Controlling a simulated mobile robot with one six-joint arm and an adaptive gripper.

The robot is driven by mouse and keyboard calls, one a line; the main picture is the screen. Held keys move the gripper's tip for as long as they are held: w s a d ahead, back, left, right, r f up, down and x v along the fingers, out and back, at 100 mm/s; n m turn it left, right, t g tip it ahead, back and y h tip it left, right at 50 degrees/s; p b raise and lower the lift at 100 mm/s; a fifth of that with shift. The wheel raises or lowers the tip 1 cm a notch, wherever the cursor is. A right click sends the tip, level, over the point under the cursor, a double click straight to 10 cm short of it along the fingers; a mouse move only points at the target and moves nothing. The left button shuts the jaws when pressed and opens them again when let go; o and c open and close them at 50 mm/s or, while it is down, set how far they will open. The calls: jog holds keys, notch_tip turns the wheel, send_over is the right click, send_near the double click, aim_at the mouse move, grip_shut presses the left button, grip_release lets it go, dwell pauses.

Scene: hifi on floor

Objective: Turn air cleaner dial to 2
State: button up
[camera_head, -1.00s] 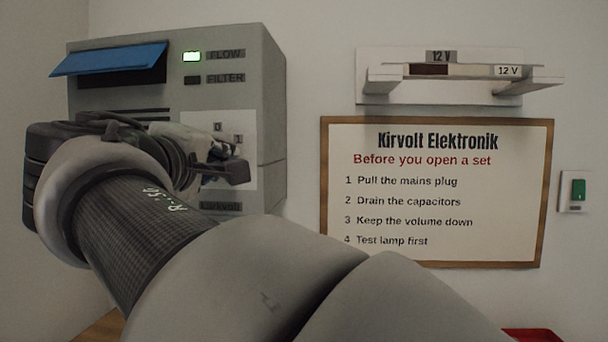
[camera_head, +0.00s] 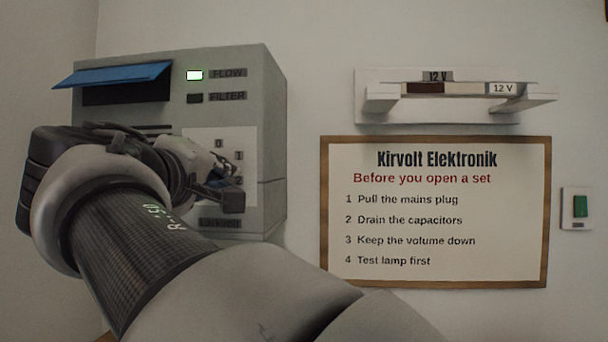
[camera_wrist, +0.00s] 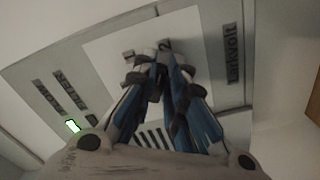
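The air cleaner (camera_head: 268,110) is a grey box on the wall at left in the head view. It has a white dial panel (camera_head: 190,136) marked 0, 1 and 2. My gripper (camera_head: 224,182) is in front of this panel and covers its middle, so the dial and its pointer are hidden. In the wrist view, the two blue and dark fingers of my gripper (camera_wrist: 163,64) come close together over the panel (camera_wrist: 105,52), beside the marks 1 and 2. Whether the fingertips touch or grip the dial does not show.
The air cleaner has a lit FLOW lamp (camera_head: 195,75), an unlit FILTER lamp (camera_head: 195,98) and a raised blue flap (camera_head: 112,74). To the right are a framed sign (camera_head: 436,222), a wall bracket (camera_head: 440,107) and a green switch (camera_head: 580,206).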

jog(key=o, duration=0.4)
jog(key=shift+r, duration=0.1)
